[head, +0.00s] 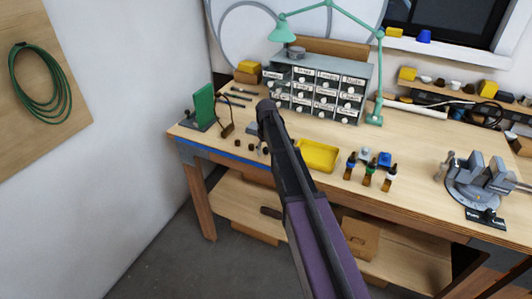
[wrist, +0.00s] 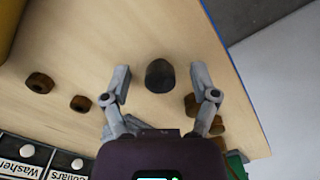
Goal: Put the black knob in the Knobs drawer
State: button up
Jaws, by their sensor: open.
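The black knob (wrist: 160,76) stands on the wooden bench in the wrist view. My gripper (wrist: 160,70) is open, with one finger on each side of the knob and a gap to both. In the head view my arm hides the gripper's fingers, and I cannot pick out the black knob there. The grey drawer cabinet (head: 309,105) stands at the back of the bench, with several labelled drawers that look shut. The labels are too small for me to tell which is the Knobs drawer. Two drawer fronts (wrist: 30,150) show upside down in the wrist view, reading Washers and Collars.
Several small brown pieces lie around the knob, such as one on the left (wrist: 80,103) and one by the right finger (wrist: 190,102). A yellow tray (head: 318,156), small bottles (head: 369,172) and a green board (head: 204,103) stand nearby. The bench's blue-striped front edge (head: 225,154) is close.

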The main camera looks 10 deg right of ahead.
aim_at(266, 149)
dwell(0.3)
jog(key=c, duration=1)
jog(key=shift+r, duration=0.1)
notch_tip(266, 149, up, 3)
jog(key=p, duration=0.3)
jog(key=shift+r+p, duration=0.15)
jog(key=shift+p, duration=0.15)
jog(key=s+r+p, duration=0.1)
jog(key=s, duration=1.5)
jog(key=shift+r, duration=0.25)
